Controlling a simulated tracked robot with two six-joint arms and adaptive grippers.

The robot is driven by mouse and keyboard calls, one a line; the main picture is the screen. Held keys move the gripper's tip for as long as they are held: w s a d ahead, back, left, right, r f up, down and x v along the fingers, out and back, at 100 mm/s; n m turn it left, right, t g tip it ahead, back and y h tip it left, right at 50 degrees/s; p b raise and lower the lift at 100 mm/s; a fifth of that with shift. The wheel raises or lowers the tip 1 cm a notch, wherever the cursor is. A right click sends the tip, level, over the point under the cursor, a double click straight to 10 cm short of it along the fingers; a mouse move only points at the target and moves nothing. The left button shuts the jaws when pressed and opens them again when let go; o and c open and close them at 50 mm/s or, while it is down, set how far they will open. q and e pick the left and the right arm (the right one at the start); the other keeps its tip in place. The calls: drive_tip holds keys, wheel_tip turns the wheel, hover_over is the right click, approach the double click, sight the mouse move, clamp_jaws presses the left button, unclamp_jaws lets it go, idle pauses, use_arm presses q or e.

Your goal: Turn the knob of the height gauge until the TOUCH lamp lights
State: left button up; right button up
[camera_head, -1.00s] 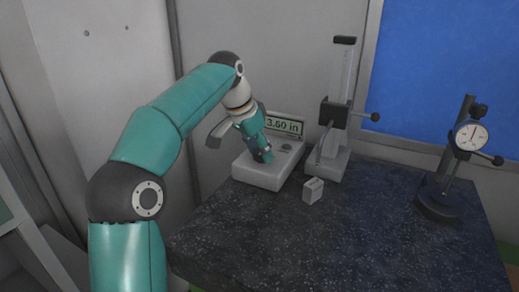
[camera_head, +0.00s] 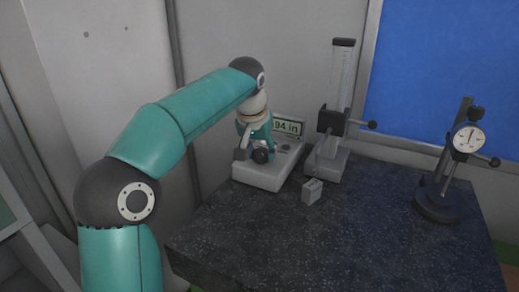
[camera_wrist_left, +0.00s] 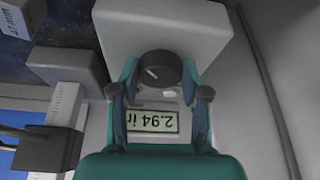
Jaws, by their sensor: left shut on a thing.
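The height gauge (camera_head: 341,85) stands upright at the back of the dark table, with its black slider (camera_head: 331,122) partway up the column. The light grey control box (camera_head: 262,175) stands to its left. Its display (camera_wrist_left: 153,121) reads 2.94 in, upside down in the wrist view and partly hidden in the head view. My left gripper (camera_head: 261,156) is over the box, its fingers closed on both sides of the dark round knob (camera_wrist_left: 160,69). A small pale oval spot (camera_wrist_left: 168,92) beside the knob looks unlit; I cannot tell whether it is the TOUCH lamp.
A small grey block (camera_head: 312,192) sits on the dark speckled table (camera_head: 340,240) in front of the gauge. A dial indicator on a stand (camera_head: 437,205) is at the right. The table's front and middle are clear.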

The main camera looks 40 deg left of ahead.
use_arm(q)
drive_tip(key=shift+r+n, duration=0.1)
drive_tip(key=shift+n, duration=0.5)
drive_tip(key=shift+y, duration=0.3)
drive_tip(key=o, duration=1.1)
drive_tip(key=shift+o, duration=0.2)
drive_tip(key=v, duration=1.1)
drive_tip(key=shift+d+r, duration=0.2)
drive_tip(key=shift+r, duration=0.2)
